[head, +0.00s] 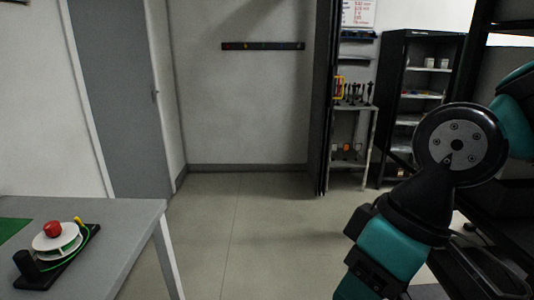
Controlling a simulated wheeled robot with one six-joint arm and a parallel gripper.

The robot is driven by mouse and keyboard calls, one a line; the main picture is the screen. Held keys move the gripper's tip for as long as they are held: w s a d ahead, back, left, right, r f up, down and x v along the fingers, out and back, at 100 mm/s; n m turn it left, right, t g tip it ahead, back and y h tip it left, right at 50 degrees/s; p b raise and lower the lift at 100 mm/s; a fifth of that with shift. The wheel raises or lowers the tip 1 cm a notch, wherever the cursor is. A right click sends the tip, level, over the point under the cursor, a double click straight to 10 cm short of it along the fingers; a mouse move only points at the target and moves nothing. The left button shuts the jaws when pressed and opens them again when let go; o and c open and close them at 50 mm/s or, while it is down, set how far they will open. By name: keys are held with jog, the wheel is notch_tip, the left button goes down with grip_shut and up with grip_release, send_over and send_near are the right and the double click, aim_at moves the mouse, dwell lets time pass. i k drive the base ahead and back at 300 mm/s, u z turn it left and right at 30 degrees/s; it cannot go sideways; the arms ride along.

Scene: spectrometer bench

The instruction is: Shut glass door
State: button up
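A tall dark-framed panel (323,110) stands nearly edge-on right of the middle in the head view, with a yellow handle-like piece (338,88) on its right side. It may be the glass door, standing open, but I see no glass face clearly. My arm, teal and black, fills the right side, nearer to me than the panel and apart from it in the picture. My gripper is not in view.
A grey table (125,226) at lower left holds a dark device with a white reel and red knob (53,229). A grey door (122,90) is behind it. Shelves (428,90) stand at back right. The middle floor (245,225) is clear.

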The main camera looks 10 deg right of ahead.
aim_at(461, 39)
jog(key=i, duration=2.8)
jog(key=z, duration=1.45)
jog(key=i, duration=0.95)
jog(key=z, duration=0.35)
